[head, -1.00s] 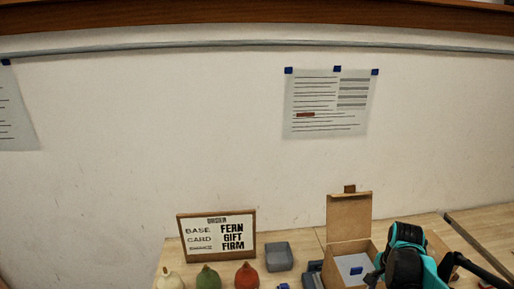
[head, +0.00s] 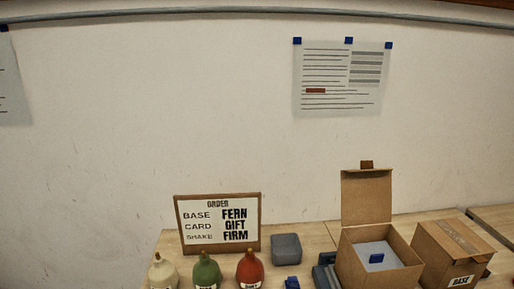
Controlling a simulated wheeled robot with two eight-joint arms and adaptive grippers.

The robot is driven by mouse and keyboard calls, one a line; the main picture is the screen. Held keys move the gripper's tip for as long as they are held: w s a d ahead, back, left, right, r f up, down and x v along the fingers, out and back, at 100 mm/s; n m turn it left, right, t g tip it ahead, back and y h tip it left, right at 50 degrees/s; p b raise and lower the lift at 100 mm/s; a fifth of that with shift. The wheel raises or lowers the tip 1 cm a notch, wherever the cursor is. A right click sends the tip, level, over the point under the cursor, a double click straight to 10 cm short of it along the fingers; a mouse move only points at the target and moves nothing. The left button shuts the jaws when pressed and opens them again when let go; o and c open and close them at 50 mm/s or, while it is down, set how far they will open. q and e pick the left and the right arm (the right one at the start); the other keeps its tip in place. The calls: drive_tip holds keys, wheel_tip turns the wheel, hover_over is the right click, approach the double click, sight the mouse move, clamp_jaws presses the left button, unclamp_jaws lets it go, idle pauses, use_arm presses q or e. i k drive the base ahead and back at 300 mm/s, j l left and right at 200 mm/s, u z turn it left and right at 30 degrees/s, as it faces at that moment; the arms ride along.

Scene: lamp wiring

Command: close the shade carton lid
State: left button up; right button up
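The shade carton looks to be the open cardboard box (head: 400,270) at the lower right, though no shade label is readable on it. Its lid (head: 367,197) stands upright at the back, with a small brown tab (head: 366,164) on the top edge. Inside lies a pale sheet or insert with a blue piece (head: 376,259) on it. The box's lower front is cut off by the frame. Neither of my grippers is in view.
A closed carton labelled BASE (head: 455,250) stands close to the right of the open one. An order sign (head: 218,222), a grey bin (head: 286,248) and white, green (head: 206,270) and red bulb-shaped items stand to the left. A wall is behind.

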sight(366, 197)
drive_tip(key=i+l+z, duration=0.1)
drive_tip(key=l, duration=0.3)
drive_tip(key=i+l+z, duration=0.15)
drive_tip(key=l, duration=0.25)
drive_tip(key=i+l+z, duration=0.1)
drive_tip(key=i+l, duration=0.2)
drive_tip(key=l, duration=0.1)
